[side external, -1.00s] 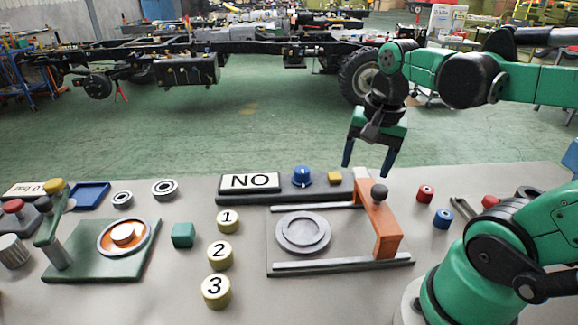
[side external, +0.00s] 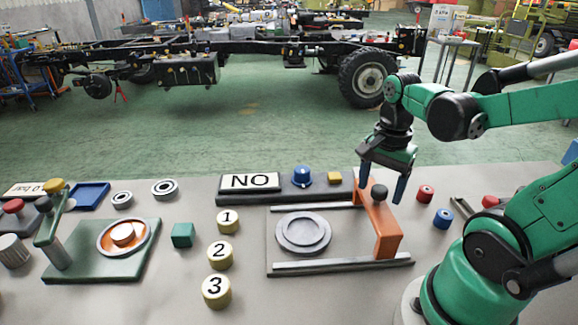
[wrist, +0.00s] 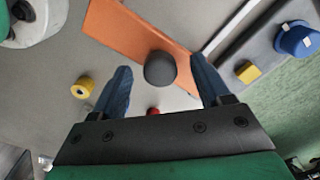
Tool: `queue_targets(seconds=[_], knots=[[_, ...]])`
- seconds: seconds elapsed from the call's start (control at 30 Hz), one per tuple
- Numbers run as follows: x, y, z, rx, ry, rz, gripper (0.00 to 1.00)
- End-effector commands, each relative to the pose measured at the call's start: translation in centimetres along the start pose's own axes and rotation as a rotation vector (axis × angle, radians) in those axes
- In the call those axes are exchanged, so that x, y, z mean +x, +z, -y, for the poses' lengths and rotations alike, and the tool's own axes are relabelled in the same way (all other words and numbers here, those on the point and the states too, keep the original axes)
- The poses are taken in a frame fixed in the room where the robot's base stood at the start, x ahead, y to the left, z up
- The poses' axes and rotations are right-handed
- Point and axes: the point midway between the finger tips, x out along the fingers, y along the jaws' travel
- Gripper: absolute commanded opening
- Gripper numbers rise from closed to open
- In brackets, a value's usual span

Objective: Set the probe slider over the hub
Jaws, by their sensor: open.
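The probe slider is an orange bridge (side external: 378,226) with a dark round knob (side external: 379,192) on top. It straddles two rails at the right end of a grey plate (side external: 345,228). The hub, a round grey disc (side external: 303,232), lies on the plate to the left, apart from the slider. My gripper (side external: 381,186) is open, with its blue fingers pointing down on either side of the knob. In the wrist view the knob (wrist: 160,68) sits between the two fingertips (wrist: 162,80), and the orange bridge (wrist: 120,28) stretches beyond it. I cannot tell whether a finger touches the knob.
A panel reading NO (side external: 250,181) with a blue dial (side external: 302,176) stands behind the plate. Numbered cylinders (side external: 219,255) stand left of it. The plate is clear between slider and hub.

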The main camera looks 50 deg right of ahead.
Motion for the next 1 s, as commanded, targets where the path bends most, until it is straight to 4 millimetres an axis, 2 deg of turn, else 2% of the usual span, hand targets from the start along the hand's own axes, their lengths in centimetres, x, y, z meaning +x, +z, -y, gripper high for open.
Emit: queue_targets(seconds=[0.13,0.17,0.3,0.4,1.0], knots=[[-0.01,0.00,0.01,0.000,0.000,0.000,0.70],[-0.01,0.00,0.00,0.000,0.000,0.000,0.64],[-0.02,0.00,0.00,0.000,0.000,0.000,0.24],[-0.02,0.00,0.01,0.000,0.000,0.000,0.00],[-0.03,0.00,0.00,-0.001,0.000,0.000,0.00]])
